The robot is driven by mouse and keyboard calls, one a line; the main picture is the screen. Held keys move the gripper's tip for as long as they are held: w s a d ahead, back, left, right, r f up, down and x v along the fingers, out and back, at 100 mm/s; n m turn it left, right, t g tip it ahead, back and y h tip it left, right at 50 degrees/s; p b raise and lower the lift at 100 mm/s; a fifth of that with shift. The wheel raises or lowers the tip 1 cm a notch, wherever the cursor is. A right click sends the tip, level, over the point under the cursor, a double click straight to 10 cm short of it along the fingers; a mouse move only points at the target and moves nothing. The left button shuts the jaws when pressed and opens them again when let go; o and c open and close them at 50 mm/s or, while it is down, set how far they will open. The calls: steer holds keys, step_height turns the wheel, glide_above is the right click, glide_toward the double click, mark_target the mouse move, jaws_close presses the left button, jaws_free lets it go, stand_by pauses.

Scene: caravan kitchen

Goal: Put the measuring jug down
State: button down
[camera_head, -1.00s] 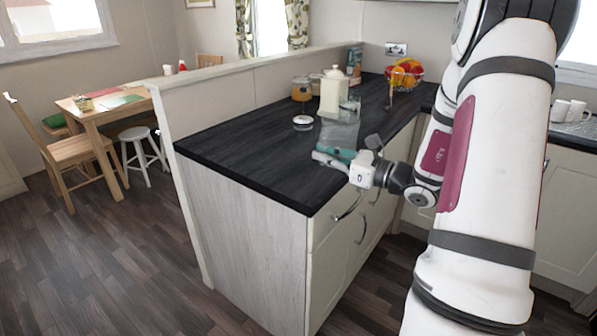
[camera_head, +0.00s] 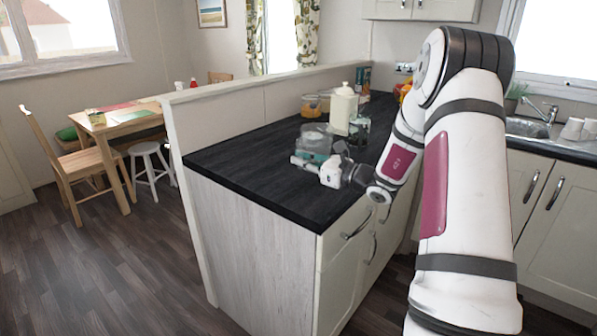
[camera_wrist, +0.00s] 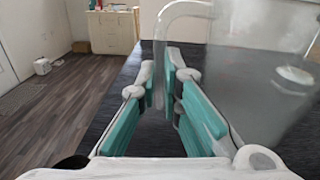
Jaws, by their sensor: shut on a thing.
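The clear measuring jug (camera_head: 316,136) shows over the dark worktop (camera_head: 250,152), near the counter's front end. It looks upright. In the wrist view its see-through body (camera_wrist: 250,62) fills the right side, and its handle (camera_wrist: 182,9) runs down between the teal finger pads. My gripper (camera_head: 303,160) is shut on the handle, and its fingers (camera_wrist: 170,75) show on either side of it in the wrist view. I cannot tell whether the jug's base touches the worktop.
A cream canister (camera_head: 343,110), a clear glass (camera_head: 360,129) and an amber-filled jar (camera_head: 311,106) stand behind the jug. A box (camera_head: 363,78) and fruit (camera_head: 404,92) are farther back. A low partition (camera_head: 235,92) borders the left side. The worktop left of the jug is clear.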

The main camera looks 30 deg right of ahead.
mark_target(299, 167)
steer(key=shift+w+a, duration=0.1)
steer(key=shift+w, duration=0.2)
steer(key=f, duration=0.3)
steer(key=shift+w, duration=0.4)
steer(key=shift+f, duration=0.3)
steer(key=shift+f, duration=0.15)
steer(key=c, duration=1.8)
jaws_free()
steer(key=shift+o, duration=0.2)
